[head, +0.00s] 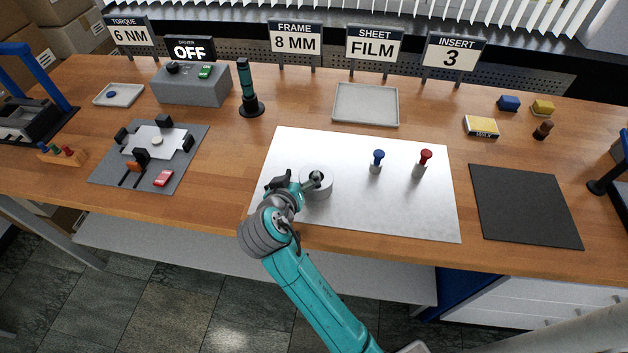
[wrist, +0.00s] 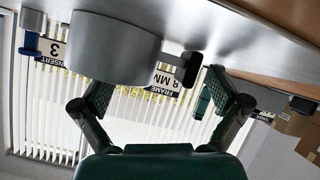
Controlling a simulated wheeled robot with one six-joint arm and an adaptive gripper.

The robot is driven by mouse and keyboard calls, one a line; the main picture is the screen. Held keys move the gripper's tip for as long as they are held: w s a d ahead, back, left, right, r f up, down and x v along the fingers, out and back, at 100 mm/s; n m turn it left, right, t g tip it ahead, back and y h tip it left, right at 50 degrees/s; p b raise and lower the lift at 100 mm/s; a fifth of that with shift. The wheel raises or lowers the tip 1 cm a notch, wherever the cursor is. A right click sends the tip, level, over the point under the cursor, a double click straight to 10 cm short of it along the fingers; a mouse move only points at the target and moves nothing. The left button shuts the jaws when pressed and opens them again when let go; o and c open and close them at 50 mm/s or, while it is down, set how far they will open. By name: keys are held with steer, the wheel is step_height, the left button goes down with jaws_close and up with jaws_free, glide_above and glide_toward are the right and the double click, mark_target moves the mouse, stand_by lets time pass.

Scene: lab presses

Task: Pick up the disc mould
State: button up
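The disc mould is likely the short grey metal cylinder (head: 318,190) on the white metal sheet (head: 360,215). My gripper (head: 298,184) is right at its left side in the head view, partly covering it. In the wrist view, which is upside down, the cylinder (wrist: 115,45) is large, with a dark knob (wrist: 188,68) projecting from its side. My gripper (wrist: 165,95) shows two fingers spread wide with nothing held between them. The cylinder overlaps the left finger's side in that view; I cannot tell whether they touch.
A blue-topped plunger (head: 377,160) and a red-topped one (head: 424,162) stand on the sheet to the right. A black mat (head: 525,205) lies farther right, a grey tray (head: 366,104) behind. A dark green torch-like stand (head: 247,90) stands at the back left.

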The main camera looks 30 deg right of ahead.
steer(key=c, duration=1)
steer(key=shift+r, duration=0.25)
steer(key=shift+c, duration=0.9)
step_height(320, 180, up, 10)
steer(key=shift+f, duration=0.2)
steer(key=c, duration=0.4)
